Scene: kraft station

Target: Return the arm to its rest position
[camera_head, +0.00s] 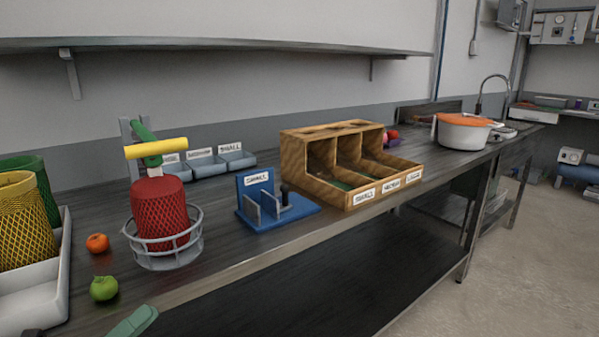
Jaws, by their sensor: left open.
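My left gripper (133,322) shows only in part at the bottom edge of the head view, as a green finger in front of the table's near edge. It is open, and I see nothing held in it. The rest of that arm is cut off by the frame. My right gripper is not in view. A green fruit (104,288) lies on the table just above and left of the left gripper, apart from it. An orange fruit (97,243) lies a little farther back.
A wire basket (168,258) holds a red mesh roll (161,212). A white tray (30,305) with yellow and green mesh rolls stands at left. A blue stand (275,215), a wooden bin (344,197) and a white pot (462,134) stand farther right. A shelf (220,44) overhangs the back.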

